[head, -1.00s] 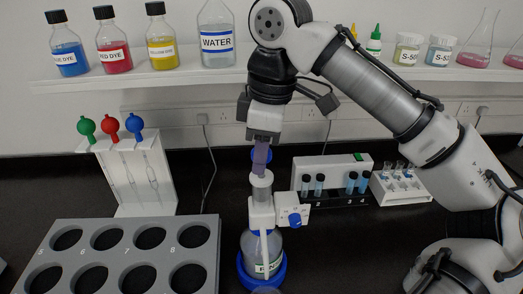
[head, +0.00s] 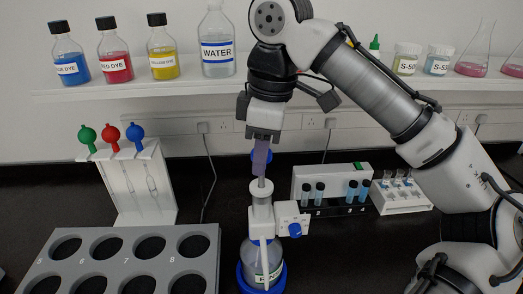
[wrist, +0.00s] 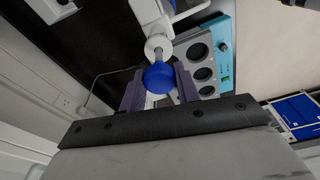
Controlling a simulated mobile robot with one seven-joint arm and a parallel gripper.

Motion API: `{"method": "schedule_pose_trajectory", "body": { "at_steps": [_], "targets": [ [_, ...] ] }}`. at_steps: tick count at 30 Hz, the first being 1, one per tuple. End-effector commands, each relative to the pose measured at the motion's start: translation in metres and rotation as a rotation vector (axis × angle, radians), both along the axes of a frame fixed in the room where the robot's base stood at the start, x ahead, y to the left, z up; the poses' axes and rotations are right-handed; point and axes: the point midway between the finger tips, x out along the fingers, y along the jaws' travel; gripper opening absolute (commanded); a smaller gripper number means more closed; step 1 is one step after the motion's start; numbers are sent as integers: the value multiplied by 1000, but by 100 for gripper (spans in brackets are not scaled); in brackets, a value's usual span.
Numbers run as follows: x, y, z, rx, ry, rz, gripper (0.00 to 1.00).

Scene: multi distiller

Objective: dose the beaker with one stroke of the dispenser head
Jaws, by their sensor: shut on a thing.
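The dispenser bottle (head: 272,252) stands upright in a blue base ring (head: 241,279) at the bottom centre of the head view. Its white dispenser head (head: 261,216) carries a side block with a blue knob (head: 294,229). My gripper (head: 260,160) is above it, shut on the blue plunger knob (wrist: 158,77), which sits between the fingers in the wrist view. A grey plunger rod (head: 261,183) shows between the knob and the white collar, so the plunger is raised. I cannot make out the beaker in either view.
A grey rack with round holes (head: 103,247) is left of the bottle. A pipette stand (head: 158,209) is behind it. Vial racks (head: 332,208) stand behind right. Dye bottles and a water bottle (head: 217,52) line the shelf (head: 150,87). My arm covers the right side.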

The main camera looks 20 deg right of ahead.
Motion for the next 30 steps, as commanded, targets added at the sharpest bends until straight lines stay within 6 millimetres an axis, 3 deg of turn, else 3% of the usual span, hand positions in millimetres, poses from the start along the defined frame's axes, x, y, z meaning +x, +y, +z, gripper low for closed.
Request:
{"method": "schedule_pose_trajectory", "body": {
  "at_steps": [30],
  "targets": [
    [0, 0, -22, 0, 0, 0, 9]
  ]
}}
